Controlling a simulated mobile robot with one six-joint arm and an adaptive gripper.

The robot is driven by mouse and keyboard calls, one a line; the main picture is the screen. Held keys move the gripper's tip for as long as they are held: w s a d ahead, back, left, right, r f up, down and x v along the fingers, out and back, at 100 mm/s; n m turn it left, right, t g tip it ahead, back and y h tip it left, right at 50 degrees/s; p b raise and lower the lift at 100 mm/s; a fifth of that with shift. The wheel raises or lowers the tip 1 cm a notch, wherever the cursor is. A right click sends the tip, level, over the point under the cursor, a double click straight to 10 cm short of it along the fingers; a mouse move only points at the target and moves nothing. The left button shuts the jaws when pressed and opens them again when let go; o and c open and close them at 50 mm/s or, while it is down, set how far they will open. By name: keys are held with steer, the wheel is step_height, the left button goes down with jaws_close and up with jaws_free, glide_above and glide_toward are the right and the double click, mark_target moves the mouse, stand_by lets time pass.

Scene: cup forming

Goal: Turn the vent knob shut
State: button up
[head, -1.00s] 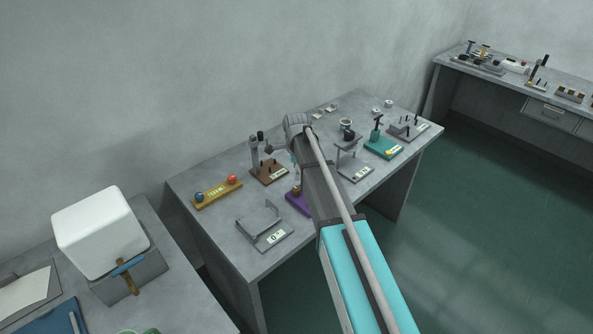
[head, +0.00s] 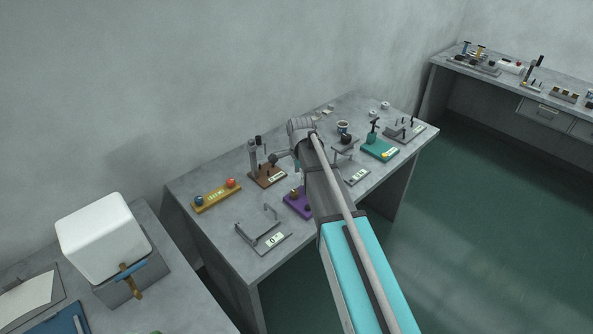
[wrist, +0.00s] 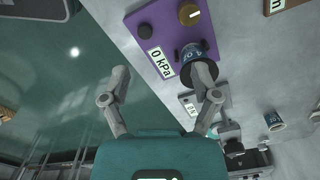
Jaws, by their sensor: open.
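A purple panel (wrist: 133,15) with a "0 kPa" display (wrist: 160,62) fills the upper middle of the wrist view.
A white box (head: 100,235) stands on the left bench.

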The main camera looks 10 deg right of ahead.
steer(key=s+d+f+n+b, duration=0.3)
steer(key=s+n, duration=0.4)
steer(key=s, duration=0.3)
steer(key=s+d+f+n+b, duration=0.3)
steer(key=s+n, duration=0.5)
steer(key=s, duration=0.3)
steer(key=shift+s+f+n, duration=0.15)
steer(key=shift+s+n, duration=0.15)
stand_by(2.0)
